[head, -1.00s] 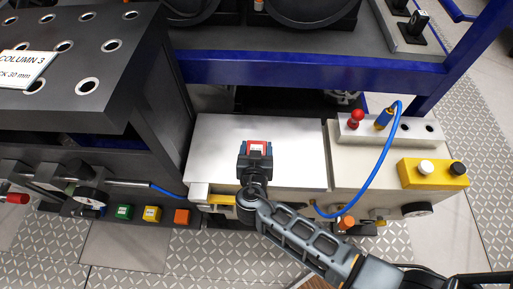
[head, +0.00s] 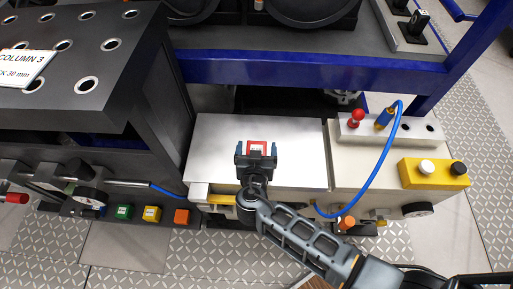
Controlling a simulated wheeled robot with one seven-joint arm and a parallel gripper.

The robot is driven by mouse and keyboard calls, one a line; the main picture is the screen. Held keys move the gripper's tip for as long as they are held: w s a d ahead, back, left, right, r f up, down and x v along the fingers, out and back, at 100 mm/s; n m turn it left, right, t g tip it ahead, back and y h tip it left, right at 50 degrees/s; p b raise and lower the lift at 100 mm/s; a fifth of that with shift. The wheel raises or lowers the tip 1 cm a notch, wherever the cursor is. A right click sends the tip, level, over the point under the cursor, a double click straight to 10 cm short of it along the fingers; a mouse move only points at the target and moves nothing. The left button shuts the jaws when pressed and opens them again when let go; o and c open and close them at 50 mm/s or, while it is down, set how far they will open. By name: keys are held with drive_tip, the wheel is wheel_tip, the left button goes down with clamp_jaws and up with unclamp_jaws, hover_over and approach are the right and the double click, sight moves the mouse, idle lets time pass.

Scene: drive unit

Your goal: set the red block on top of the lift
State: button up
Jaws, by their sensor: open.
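The red block (head: 257,147) is at the front middle of the pale metal plate (head: 217,145), which looks like the top of the lift. A small white label shows on the block's upper face. My gripper (head: 257,158) is open, with one finger on either side of the block and a gap showing at each side. The block's near part is hidden behind the gripper. From this steep view the block appears to rest on the plate.
A blue frame beam (head: 300,70) runs behind the plate. On the right are a panel with a blue hose (head: 378,170) and a yellow button box (head: 433,173). A dark perforated block (head: 75,65) stands at left.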

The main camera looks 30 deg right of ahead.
drive_tip(key=v, duration=1.2)
drive_tip(key=shift+r+b, duration=0.15)
drive_tip(key=shift+b, duration=0.25)
drive_tip(key=s+d+n+g+y, duration=0.1)
drive_tip(key=s+n+y, duration=0.25)
drive_tip(key=s, duration=0.45)
drive_tip(key=s+d+n+y, duration=0.2)
drive_tip(key=s+y, duration=0.2)
drive_tip(key=s, duration=0.5)
drive_tip(key=s+d+r+n+t, duration=0.1)
drive_tip(key=s+r, duration=0.3)
drive_tip(key=r, duration=0.7)
drive_tip(key=s+d+r+t, duration=0.1)
drive_tip(key=s+r+t, duration=0.3)
drive_tip(key=r, duration=0.7)
drive_tip(key=shift+s+d+n, duration=0.2)
drive_tip(key=shift+d+n, duration=0.15)
drive_tip(key=shift+d, duration=0.05)
